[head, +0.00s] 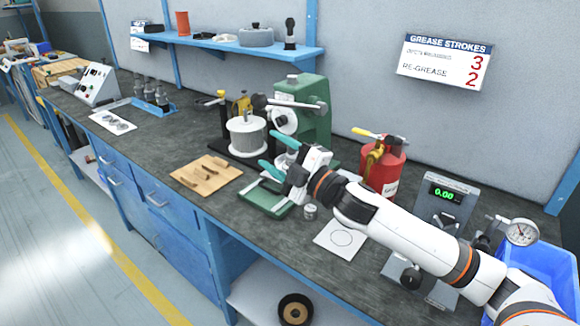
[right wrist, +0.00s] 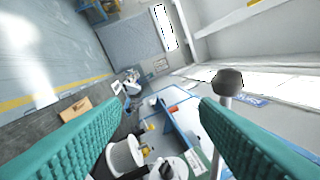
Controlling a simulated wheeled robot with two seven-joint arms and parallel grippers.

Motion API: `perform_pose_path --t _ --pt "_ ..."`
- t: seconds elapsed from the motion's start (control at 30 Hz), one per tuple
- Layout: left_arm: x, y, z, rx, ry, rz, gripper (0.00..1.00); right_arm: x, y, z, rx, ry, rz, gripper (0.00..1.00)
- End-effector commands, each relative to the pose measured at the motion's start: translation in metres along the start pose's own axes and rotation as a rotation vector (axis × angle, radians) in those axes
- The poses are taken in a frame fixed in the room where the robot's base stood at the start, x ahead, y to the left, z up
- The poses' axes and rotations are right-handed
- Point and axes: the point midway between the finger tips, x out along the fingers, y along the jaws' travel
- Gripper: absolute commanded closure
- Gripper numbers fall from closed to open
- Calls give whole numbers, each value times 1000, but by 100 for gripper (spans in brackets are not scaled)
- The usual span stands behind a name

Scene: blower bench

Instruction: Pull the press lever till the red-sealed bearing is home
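The green press (head: 312,122) stands at the back of the bench, with its silver lever (head: 298,103) crossing its upper front. A grey blower housing (head: 247,136) sits at the press. My right gripper (head: 277,153) is open and empty, its teal fingers in front of the press and right of the housing. In the right wrist view, a dark knob on a silver rod (right wrist: 228,82) shows beside the right-hand finger; no finger is closed on it. The housing also shows there (right wrist: 124,157). I cannot make out the red-sealed bearing. My left gripper is out of view.
A green tray (head: 262,207), a wooden board with small parts (head: 207,177) and a small metal jar (head: 311,212) lie near the front edge. A red canister (head: 383,165), a display unit (head: 446,203) and a blue bin (head: 556,262) stand to the right.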

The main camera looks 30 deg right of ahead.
Motion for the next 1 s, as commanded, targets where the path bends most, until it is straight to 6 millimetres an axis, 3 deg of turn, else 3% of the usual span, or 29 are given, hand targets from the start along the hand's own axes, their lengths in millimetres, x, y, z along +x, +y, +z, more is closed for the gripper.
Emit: perform_pose_path --t 0.1,0.33,1.0 --pt "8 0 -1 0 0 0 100 -19 3 -1 -1 0 2 45" --pt "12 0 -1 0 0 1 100 -38 0 0 -1 0 -1 45" --pt "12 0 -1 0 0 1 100 -42 -2 1 -2 -1 -4 45"
